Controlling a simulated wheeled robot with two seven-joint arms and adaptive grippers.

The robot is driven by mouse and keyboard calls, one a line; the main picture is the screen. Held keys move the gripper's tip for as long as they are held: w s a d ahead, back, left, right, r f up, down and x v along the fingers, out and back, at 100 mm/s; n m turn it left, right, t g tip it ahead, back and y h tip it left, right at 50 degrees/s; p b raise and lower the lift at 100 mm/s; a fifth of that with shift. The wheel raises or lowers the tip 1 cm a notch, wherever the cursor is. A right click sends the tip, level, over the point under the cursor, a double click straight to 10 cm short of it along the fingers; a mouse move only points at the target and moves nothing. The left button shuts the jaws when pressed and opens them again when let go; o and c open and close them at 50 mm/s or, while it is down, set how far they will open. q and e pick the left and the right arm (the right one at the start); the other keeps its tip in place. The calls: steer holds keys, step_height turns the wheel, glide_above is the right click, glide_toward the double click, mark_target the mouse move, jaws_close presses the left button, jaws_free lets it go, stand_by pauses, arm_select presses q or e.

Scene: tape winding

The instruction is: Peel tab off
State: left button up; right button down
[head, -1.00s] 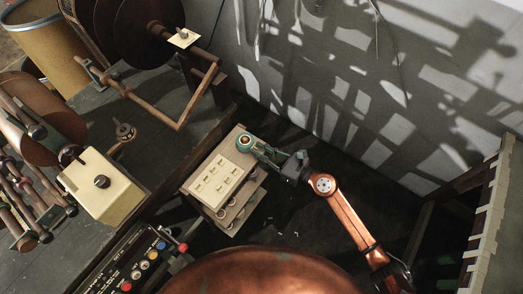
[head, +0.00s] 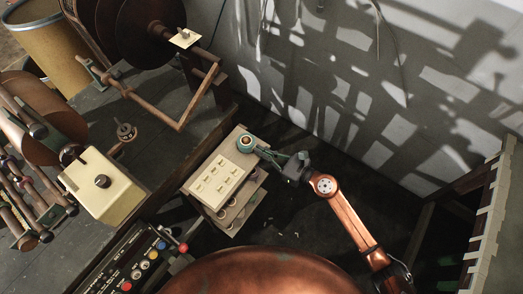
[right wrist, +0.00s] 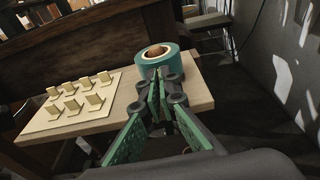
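A teal tape roll (head: 246,141) with a brown core sits at the corner of a small wooden stand; it also shows in the right wrist view (right wrist: 158,60). Several upright cream tabs (right wrist: 95,103) stand in two rows on a pale sheet (right wrist: 50,120) beside the roll. My right gripper (head: 266,151) is low beside the roll, its tips together close to the roll's near side in the right wrist view (right wrist: 160,82). It looks shut; I see no tab between the tips, and contact with the roll is unclear. My left gripper is not in view.
The stand (head: 240,222) has lower shelves holding rolls. A dark bench (head: 190,150) on the left carries a cream box (head: 103,190) and a winding frame (head: 150,105). A button panel (head: 140,265) is at the front. The grey wall (head: 400,110) lies behind my right arm.

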steer(key=shift+s+d, duration=0.15)
steer(key=shift+d, duration=0.1)
steer(key=shift+f+b+v, duration=0.25)
steer(key=shift+v, duration=0.95)
steer(key=shift+f+b+v, duration=0.2)
steer(key=shift+b+v, duration=0.05)
steer(key=shift+v, duration=1)
